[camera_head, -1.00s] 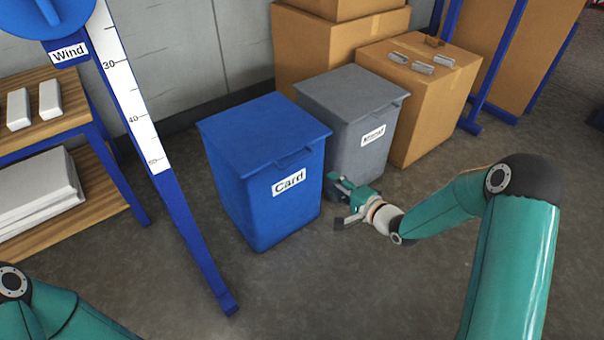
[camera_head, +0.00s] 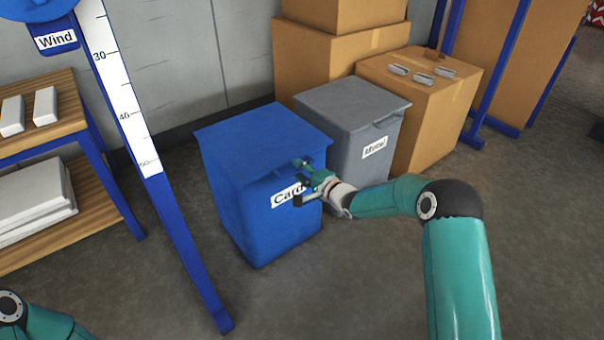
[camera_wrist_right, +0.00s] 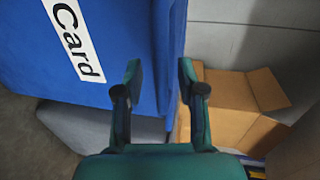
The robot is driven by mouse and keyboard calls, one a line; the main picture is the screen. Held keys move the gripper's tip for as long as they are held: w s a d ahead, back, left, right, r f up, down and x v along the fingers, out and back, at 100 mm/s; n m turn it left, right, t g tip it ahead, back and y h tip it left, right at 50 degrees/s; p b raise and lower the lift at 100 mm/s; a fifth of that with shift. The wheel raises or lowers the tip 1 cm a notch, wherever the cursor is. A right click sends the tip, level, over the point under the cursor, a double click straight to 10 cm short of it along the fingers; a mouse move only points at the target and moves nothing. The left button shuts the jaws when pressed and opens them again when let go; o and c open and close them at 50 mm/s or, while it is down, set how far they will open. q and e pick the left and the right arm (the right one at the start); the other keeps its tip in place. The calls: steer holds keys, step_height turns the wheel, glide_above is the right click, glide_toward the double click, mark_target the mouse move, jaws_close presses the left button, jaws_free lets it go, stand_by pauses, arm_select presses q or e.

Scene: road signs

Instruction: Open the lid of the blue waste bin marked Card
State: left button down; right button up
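The blue waste bin (camera_head: 245,205) stands on the floor with a white Card label (camera_head: 286,195) on its front. Its blue lid (camera_head: 262,138) lies shut on top. My right gripper (camera_head: 298,182) is at the front of the bin, by the lid's front edge, and covers the end of the label. In the right wrist view the gripper (camera_wrist_right: 160,75) is open, its two fingers apart. The lid's edge (camera_wrist_right: 168,50) shows between the fingers there, beside the bin's front (camera_wrist_right: 110,15). I cannot tell whether the fingers touch it. My left gripper is out of view.
A grey bin (camera_head: 350,118) stands right behind the blue bin, with cardboard boxes (camera_head: 425,95) beyond it. A blue post with a white scale (camera_head: 125,105) and a wooden shelf (camera_head: 40,115) stand to the left. The floor in front is clear.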

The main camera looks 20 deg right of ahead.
steer(key=shift+w+a+f, duration=0.1)
steer(key=shift+w+a, duration=0.1)
steer(key=shift+w, duration=0.35)
jaws_close()
